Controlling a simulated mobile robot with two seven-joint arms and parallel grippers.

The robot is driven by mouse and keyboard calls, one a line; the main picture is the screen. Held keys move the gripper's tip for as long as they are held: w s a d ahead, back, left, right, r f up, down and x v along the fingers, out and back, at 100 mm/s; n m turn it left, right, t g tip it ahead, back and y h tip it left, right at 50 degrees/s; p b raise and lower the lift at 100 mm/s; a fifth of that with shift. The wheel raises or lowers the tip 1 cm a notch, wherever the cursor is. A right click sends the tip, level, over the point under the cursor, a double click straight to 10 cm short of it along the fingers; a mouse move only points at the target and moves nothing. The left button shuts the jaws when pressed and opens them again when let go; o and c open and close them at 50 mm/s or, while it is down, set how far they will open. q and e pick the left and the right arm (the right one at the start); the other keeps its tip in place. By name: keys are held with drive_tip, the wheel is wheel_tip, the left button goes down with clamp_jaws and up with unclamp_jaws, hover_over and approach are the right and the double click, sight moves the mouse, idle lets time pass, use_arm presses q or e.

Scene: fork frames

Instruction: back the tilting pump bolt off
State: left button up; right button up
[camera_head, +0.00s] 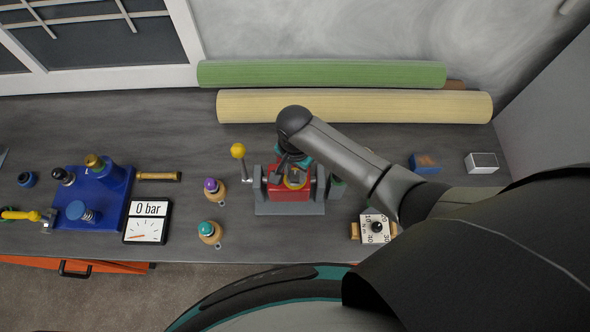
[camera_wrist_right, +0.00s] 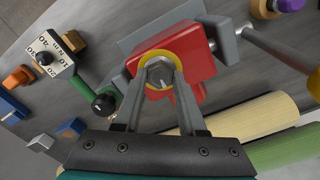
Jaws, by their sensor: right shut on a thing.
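A red pump block (camera_head: 291,192) sits between the grey jaws of a vise (camera_head: 272,208) in the middle of the bench. Its top carries a yellow ring (camera_head: 296,178) around a grey hex bolt; the wrist view shows the bolt head (camera_wrist_right: 160,71) inside the yellow ring (camera_wrist_right: 178,61) on the red block (camera_wrist_right: 197,45). My right gripper (camera_head: 290,165) reaches down over the block from the right. In the wrist view its two fingers (camera_wrist_right: 162,80) are closed on the bolt head from both sides. The bolt's shank is hidden in the block. My left gripper is not in view.
A lever with a yellow ball (camera_head: 238,150) stands left of the vise. A numbered dial block (camera_head: 376,228) is at the right front. Purple (camera_head: 212,186) and teal knobs (camera_head: 207,229), a "0 bar" gauge (camera_head: 147,221) and a blue unit (camera_head: 112,196) lie left. Rolls (camera_head: 350,106) line the back.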

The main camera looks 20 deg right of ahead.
clamp_jaws()
drive_tip(key=shift+n, duration=0.3)
